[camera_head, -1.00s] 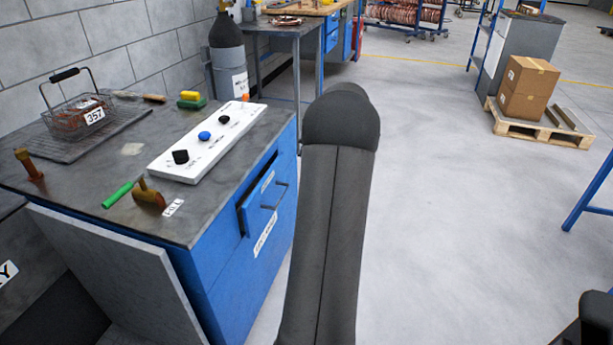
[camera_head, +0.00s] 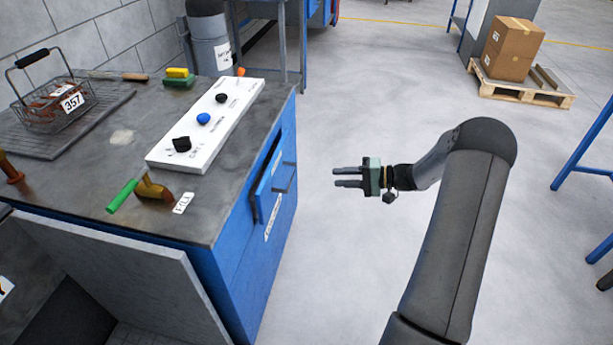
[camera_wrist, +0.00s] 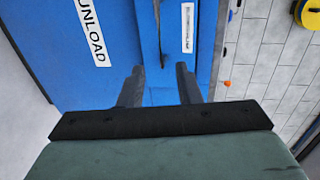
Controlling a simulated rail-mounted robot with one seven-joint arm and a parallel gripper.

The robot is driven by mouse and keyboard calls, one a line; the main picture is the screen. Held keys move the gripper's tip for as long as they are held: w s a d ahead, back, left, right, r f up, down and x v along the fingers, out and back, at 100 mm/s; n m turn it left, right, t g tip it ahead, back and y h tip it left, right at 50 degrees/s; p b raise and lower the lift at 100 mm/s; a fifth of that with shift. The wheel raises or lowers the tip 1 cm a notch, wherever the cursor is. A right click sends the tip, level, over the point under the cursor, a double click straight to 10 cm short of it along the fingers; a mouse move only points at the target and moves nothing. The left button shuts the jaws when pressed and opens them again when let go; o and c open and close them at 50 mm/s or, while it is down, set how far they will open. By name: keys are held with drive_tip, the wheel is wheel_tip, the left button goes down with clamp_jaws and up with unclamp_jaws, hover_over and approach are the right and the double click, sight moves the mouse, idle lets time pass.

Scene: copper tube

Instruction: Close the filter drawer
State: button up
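The blue drawer front (camera_head: 268,190) is on the right side of the grey-topped blue cabinet (camera_head: 225,275) in the head view. It stands slightly out, with a dark gap along its top edge and a dark bar handle (camera_head: 284,178). My gripper (camera_head: 336,177) is to the right of the drawer, apart from it, with its fingers pointing left towards the handle. The fingers are spread and nothing is between them. In the wrist view the open fingers (camera_wrist: 160,70) point at the blue front (camera_wrist: 175,75), which bears a small label. Any contact is not visible.
A white control panel (camera_head: 207,125) with knobs, a wire basket (camera_head: 55,104) and a green-handled tool (camera_head: 122,196) lie on the cabinet top. An UNLOAD label (camera_wrist: 91,32) shows in the wrist view. The floor (camera_head: 390,90) around my arm is clear.

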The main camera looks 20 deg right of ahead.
sight(292, 176)
drive_tip(key=b+x, duration=0.2)
drive_tip(key=x, duration=1.3)
drive_tip(key=shift+w+a+f, duration=0.1)
drive_tip(key=shift+w+a, duration=0.05)
drive_tip(key=shift+a, duration=0.05)
clamp_jaws()
